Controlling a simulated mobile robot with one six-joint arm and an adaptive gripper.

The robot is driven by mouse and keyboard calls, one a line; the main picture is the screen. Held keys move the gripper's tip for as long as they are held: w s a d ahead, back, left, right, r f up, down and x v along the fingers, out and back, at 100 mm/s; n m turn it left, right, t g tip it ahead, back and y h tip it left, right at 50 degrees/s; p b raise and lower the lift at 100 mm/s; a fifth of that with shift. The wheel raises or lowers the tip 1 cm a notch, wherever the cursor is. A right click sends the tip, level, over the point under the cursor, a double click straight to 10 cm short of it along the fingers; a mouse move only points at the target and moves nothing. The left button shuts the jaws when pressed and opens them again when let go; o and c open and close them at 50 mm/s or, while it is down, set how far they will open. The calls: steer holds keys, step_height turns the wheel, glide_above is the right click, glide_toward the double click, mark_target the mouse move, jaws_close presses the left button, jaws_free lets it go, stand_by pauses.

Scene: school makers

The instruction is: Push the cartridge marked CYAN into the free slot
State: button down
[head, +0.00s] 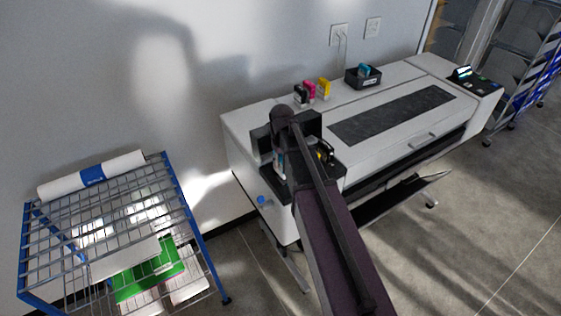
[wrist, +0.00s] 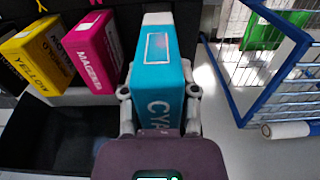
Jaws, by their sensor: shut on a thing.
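My gripper (wrist: 158,98) is shut on the cyan cartridge (wrist: 166,62), one finger on each side, in the wrist view. The cartridge's label is partly covered and reads "CY". It stands to the right of a magenta cartridge (wrist: 95,40) and a yellow cartridge (wrist: 35,50), which sit in the dark cartridge bay (wrist: 75,125). I cannot tell how far the cyan cartridge is in a slot; the free slot is not clearly seen. In the head view my arm covers most of the gripper and the bay at the printer's left end.
The large printer (head: 375,145) stands against the wall. A wire rack (head: 190,215) with a paper roll stands at left.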

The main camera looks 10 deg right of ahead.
steer(key=shift+f+b, duration=1.8)
steer(key=shift+f, duration=0.1)
steer(key=shift+f, duration=0.1)
steer(key=shift+c, duration=1.5)
jaws_free()
